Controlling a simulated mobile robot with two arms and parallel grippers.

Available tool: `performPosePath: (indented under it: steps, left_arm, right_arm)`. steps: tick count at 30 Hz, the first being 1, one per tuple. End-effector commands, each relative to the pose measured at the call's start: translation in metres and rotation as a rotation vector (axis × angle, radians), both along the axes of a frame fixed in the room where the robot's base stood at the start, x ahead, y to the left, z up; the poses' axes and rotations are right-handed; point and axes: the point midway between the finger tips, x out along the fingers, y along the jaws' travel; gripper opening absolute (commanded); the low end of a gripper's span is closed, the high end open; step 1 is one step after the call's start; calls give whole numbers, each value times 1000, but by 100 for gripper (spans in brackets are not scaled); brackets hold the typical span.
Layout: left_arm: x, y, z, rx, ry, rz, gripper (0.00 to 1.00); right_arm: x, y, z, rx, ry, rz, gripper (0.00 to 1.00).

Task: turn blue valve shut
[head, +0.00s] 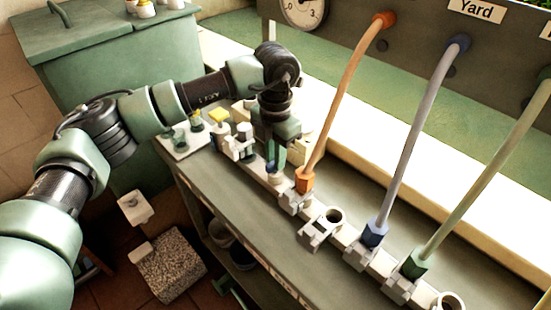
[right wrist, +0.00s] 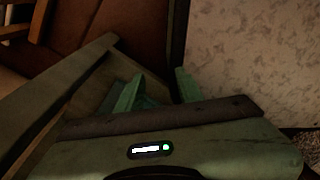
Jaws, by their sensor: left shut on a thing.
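My left gripper (head: 278,140) points down over the row of fittings on the bench and is shut on a small part there. A bit of blue (head: 270,167) shows at its fingers; I take this to be the blue valve, mostly hidden by the gripper. A yellow-topped valve (head: 218,117) stands to the left of the gripper. My right gripper (right wrist: 159,82) shows in the right wrist view with its two green fingers apart and nothing between them.
An orange hose (head: 342,95), a blue-grey hose (head: 418,135) and a green hose (head: 480,180) rise from the bench (head: 245,217) to the back panel. An empty ring holder (head: 318,232) sits between hoses. A green cabinet (head: 110,65) stands at the back left.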

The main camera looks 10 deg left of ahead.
Motion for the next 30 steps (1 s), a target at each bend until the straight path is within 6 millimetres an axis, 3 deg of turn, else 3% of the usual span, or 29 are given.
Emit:
performPosePath:
  steps: [14, 15, 17, 26, 30]
  left_arm:
    - [1, 0, 2, -1, -4, -14, 0]
    - [1, 0, 2, -1, -4, -14, 24]
    - [1, 0, 2, -1, -4, -14, 37]
    - [1, 0, 1, 0, -2, -12, 37]
    - [1, 0, 12, -1, -4, -12, 37]
  right_arm:
    - [0, -1, -1, -2, 1, 0, 36]
    - [0, -1, -1, -2, 1, 0, 36]
    - [0, -1, -1, -2, 1, 0, 36]
    - [0, -1, -1, -2, 1, 0, 36]
    - [0, -1, -3, -2, 1, 0, 36]
